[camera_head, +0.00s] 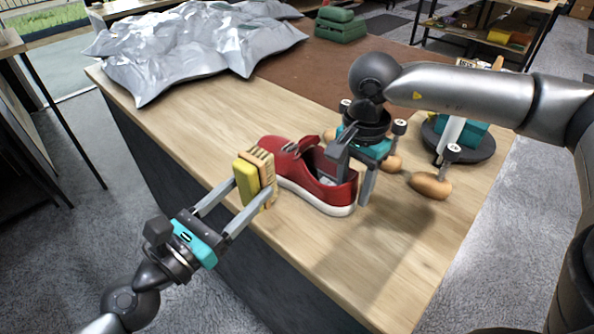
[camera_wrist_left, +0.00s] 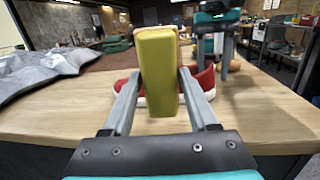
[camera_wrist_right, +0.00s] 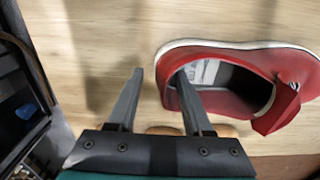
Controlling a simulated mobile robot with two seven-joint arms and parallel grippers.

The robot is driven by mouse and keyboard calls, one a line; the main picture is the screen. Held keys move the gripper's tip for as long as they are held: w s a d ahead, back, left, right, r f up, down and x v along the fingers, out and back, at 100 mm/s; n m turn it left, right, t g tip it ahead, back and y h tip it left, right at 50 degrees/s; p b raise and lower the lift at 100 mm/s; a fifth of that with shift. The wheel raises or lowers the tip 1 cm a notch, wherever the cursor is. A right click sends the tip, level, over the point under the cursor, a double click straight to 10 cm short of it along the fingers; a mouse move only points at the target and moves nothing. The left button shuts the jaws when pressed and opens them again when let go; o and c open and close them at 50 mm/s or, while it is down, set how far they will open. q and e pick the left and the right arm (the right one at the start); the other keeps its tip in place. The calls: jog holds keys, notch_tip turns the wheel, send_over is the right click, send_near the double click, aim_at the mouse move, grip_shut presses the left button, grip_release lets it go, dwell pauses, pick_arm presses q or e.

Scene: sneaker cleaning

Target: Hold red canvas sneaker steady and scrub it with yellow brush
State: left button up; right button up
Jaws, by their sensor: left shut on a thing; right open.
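The red canvas sneaker (camera_head: 312,187) with a white sole stands on the wooden table; it also shows in the right wrist view (camera_wrist_right: 228,112). The yellow brush (camera_head: 245,180) is upright between the fingers of my left gripper (camera_head: 254,188), bristles toward the sneaker. In the left wrist view the brush (camera_wrist_left: 158,75) hides part of the sneaker (camera_wrist_left: 203,80). I cannot tell whether the bristles touch the sneaker. My right gripper (camera_head: 346,190) is open over the heel. In the right wrist view, one finger reaches into the shoe opening and the other is outside the heel.
Brown wooden rounded pieces (camera_head: 430,186) lie right of the sneaker. A dark round stand (camera_head: 476,152) with a teal item is behind them. Silver crumpled bags (camera_head: 190,45) and green stacked objects (camera_head: 340,24) lie at the back. The table's front right is bare.

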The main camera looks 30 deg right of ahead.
notch_tip(320, 180, up, 12)
dwell(0.4)
dwell(0.4)
